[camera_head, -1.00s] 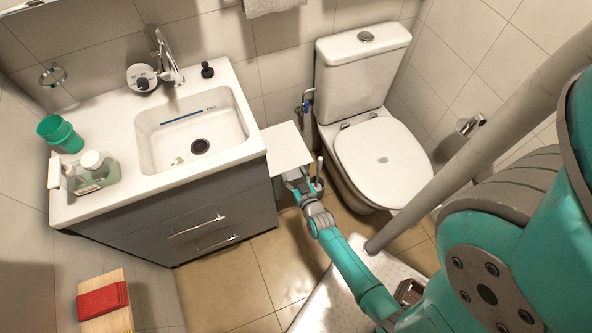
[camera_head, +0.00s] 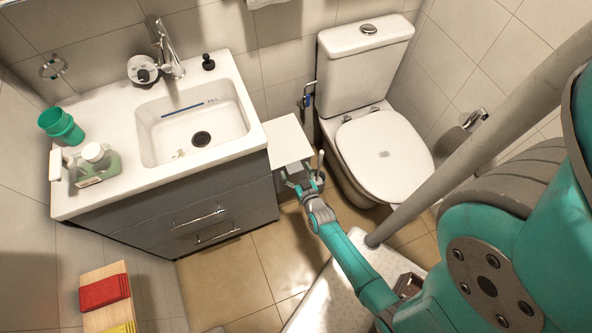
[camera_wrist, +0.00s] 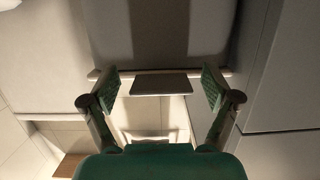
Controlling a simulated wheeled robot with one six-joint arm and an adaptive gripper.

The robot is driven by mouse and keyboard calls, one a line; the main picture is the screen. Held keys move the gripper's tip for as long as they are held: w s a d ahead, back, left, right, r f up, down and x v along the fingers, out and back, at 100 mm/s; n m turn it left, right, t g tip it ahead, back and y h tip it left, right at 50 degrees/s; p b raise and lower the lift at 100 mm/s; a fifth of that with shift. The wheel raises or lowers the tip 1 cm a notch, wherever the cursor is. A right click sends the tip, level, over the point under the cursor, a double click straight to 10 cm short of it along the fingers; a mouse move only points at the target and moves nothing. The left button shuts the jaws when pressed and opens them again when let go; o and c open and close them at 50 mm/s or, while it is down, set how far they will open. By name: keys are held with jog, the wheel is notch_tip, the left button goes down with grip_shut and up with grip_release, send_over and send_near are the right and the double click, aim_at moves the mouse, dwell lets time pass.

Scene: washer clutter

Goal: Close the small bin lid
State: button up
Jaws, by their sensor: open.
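The small bin (camera_head: 284,189) stands between the vanity and the toilet, mostly hidden under its lid and my arm. Its pale square lid (camera_head: 284,141) shows as a flat panel; I cannot tell its exact tilt. My gripper (camera_head: 297,176) is at the lid's near edge. In the wrist view, my gripper (camera_wrist: 160,80) has its two green fingers spread apart, with a small flat tab (camera_wrist: 160,85) between them and a gap on each side. The broad grey surface of the lid (camera_wrist: 135,35) fills the upper part of that view.
The vanity (camera_head: 185,215) with its drawers is close on the left. The toilet (camera_head: 385,155) is close on the right. A toilet brush (camera_head: 319,168) stands right beside my gripper. Tiled floor (camera_head: 235,280) is open in front of the vanity.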

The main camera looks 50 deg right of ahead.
jog(key=v, duration=1.2)
jog(key=shift+f, duration=0.1)
dwell(0.4)
jog(key=s+a+r+n+y, duration=0.2)
jog(key=s+a+r, duration=0.3)
jog(key=r, duration=0.5)
jog(key=s+a+r+n+t+y, duration=0.1)
jog(key=s+a+r, duration=0.4)
jog(key=r, duration=0.5)
jog(key=s+a+r+n+t+y, duration=0.1)
jog(key=s+a+r+n+y, duration=0.2)
jog(key=r, duration=0.7)
jog(key=s+a+y, duration=0.2)
jog(key=s, duration=0.1)
jog(key=shift+a+r, duration=0.35)
jog(key=shift+r, duration=0.05)
